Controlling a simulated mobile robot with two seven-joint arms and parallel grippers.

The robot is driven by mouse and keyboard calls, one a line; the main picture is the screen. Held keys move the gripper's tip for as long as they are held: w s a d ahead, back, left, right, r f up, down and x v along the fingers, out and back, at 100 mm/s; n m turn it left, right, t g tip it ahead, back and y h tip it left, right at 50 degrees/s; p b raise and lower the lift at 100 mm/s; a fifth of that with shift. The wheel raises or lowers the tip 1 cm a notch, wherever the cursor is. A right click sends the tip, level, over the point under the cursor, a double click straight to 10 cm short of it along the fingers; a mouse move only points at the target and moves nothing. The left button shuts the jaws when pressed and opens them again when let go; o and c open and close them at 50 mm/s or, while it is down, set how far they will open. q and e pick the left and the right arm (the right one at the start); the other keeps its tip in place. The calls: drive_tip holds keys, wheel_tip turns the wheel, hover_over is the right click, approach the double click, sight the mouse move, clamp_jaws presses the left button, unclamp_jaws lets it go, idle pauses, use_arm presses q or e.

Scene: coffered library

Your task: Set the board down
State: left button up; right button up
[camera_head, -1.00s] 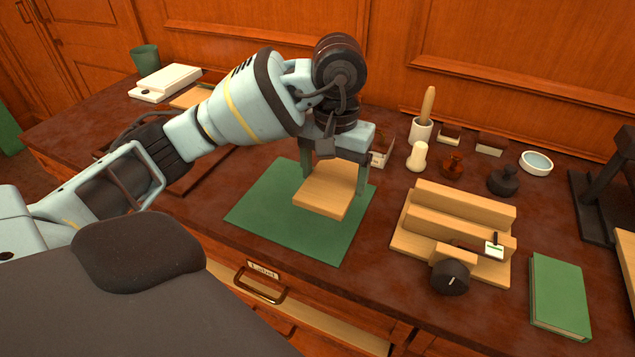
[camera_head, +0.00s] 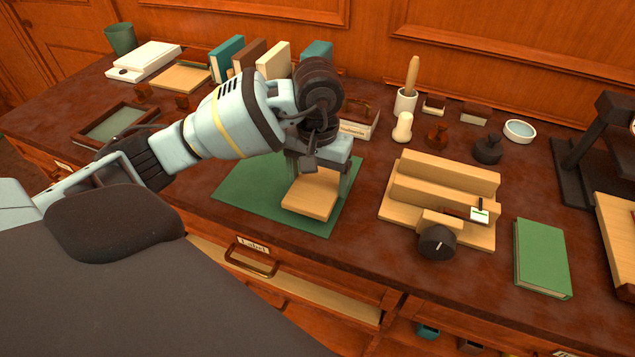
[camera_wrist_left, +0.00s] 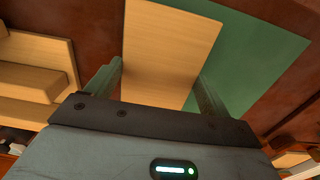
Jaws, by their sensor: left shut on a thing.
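The board (camera_head: 310,196) is a light wooden rectangle over the green mat (camera_head: 240,195) on the desk. My left gripper (camera_head: 318,178) is above the mat with its fingers on either side of the board, shut on it. In the left wrist view the board (camera_wrist_left: 168,50) sits between the two fingers (camera_wrist_left: 158,88), with the green mat (camera_wrist_left: 265,55) beyond it. I cannot tell whether the board touches the mat or is slightly above it. My right gripper is not in view.
A wooden press-like block with a dark knob (camera_head: 437,241) stands right of the mat, and a green book (camera_head: 541,258) lies farther right. Stamps, a small dish (camera_head: 519,130) and upright books (camera_head: 273,60) stand behind. An open drawer (camera_head: 320,293) is below the front edge.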

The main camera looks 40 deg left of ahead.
sight(317, 184)
use_arm(q)
drive_tip(key=shift+f, duration=1)
drive_tip(key=shift+f, duration=0.15)
drive_tip(key=o, duration=1)
drive_tip(key=shift+c, duration=0.2)
wheel_tip(317, 184, up, 12)
drive_tip(key=p, duration=0.1)
